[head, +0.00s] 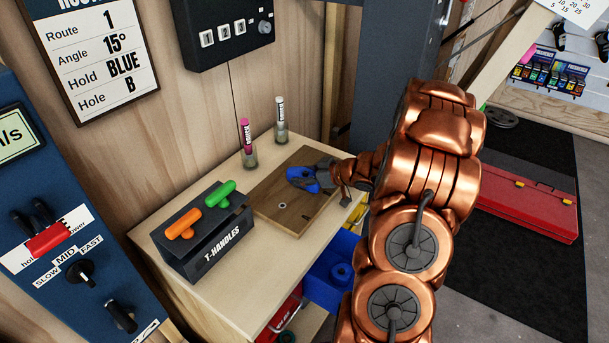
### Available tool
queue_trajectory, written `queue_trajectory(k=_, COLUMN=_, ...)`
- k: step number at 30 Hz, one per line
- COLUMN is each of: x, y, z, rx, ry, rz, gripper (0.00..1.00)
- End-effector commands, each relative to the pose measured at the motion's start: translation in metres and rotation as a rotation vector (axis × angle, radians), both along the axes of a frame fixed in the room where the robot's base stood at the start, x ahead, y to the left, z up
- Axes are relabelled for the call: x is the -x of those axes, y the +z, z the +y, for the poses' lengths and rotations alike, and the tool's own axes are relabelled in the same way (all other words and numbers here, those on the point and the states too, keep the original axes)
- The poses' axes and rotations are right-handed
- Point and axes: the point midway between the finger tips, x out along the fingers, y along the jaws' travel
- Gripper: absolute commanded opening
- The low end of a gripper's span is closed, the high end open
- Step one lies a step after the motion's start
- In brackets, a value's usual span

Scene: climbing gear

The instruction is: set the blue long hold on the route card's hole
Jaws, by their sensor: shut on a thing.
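The route card (98,55) on the wall reads Route 1, Angle 15°, Hold BLUE, Hole B. My gripper (308,180) is over the far right part of the board, shut on the blue hold (299,173). The fingers cover much of the hold, so its full shape is hidden. I cannot tell whether it touches the board or which hole lies under it.
Two small jars with a pink tube (245,135) and a white tube (280,118) stand behind. A blue bin (325,290) sits below the bench top.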

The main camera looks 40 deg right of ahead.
Motion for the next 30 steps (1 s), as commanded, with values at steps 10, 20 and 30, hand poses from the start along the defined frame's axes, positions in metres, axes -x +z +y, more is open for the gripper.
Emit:
queue_trajectory(k=10, x=0.0000, y=-0.0021, z=0.0000, rx=0.000, ry=0.000, rz=-0.001, gripper=0.05)
queue_trajectory(k=20, x=0.0001, y=-0.0037, z=0.0000, rx=0.000, ry=0.000, rz=-0.001, gripper=0.80)
queue_trajectory(k=30, x=0.0001, y=-0.0020, z=0.0000, rx=0.000, ry=0.000, rz=-0.001, gripper=0.80)
